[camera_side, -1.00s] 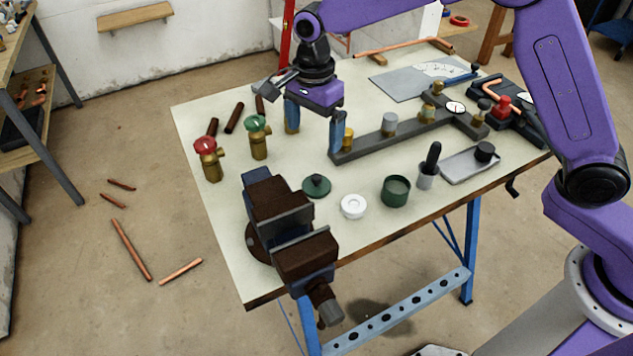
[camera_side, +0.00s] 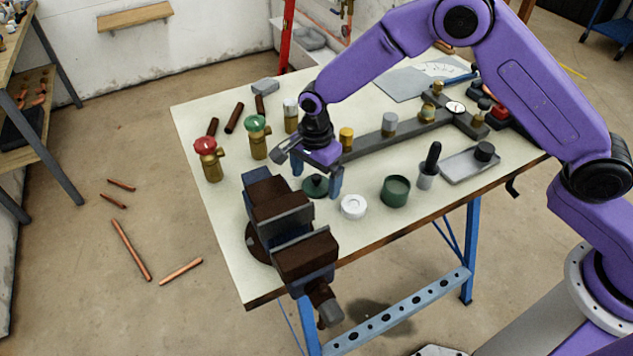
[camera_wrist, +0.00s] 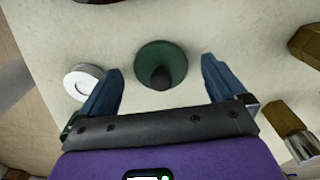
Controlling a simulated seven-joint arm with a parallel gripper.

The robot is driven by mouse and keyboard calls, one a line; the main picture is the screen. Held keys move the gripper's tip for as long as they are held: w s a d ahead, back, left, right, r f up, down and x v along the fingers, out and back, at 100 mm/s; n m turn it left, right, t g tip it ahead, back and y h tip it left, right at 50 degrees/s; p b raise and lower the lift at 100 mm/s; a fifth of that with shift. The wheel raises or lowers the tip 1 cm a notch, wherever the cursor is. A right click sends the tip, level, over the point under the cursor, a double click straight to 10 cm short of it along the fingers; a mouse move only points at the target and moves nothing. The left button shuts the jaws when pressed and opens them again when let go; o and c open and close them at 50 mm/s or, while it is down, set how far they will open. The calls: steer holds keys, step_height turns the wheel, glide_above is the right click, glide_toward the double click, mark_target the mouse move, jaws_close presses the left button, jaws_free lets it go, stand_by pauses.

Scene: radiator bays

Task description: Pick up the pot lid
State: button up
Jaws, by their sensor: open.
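The pot lid (camera_side: 314,188) is a dark green disc with a black knob, lying flat on the table behind the vise's right side in the side view. In the wrist view the pot lid (camera_wrist: 173,57) lies ahead of and between my fingers, its knob toward me. My gripper (camera_side: 317,182) is open and empty, its blue fingers over the lid's area, one at each side. The wrist view shows both fingertips of my gripper (camera_wrist: 160,72) apart, with no visible contact. The green pot (camera_side: 395,192) stands open to the right of the lid.
A white ring (camera_side: 353,207) lies just right of the lid; it also shows in the wrist view (camera_wrist: 84,82). The brown vise (camera_side: 282,222) stands close in front. Red (camera_side: 207,158) and green (camera_side: 257,137) valves stand to the left, and a grey bar with fittings (camera_side: 375,142) lies behind.

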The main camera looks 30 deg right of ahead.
steer(key=shift+f, duration=0.35)
steer(key=shift+c, duration=0.3)
steer(key=c, duration=1)
steer(key=shift+c, duration=0.2)
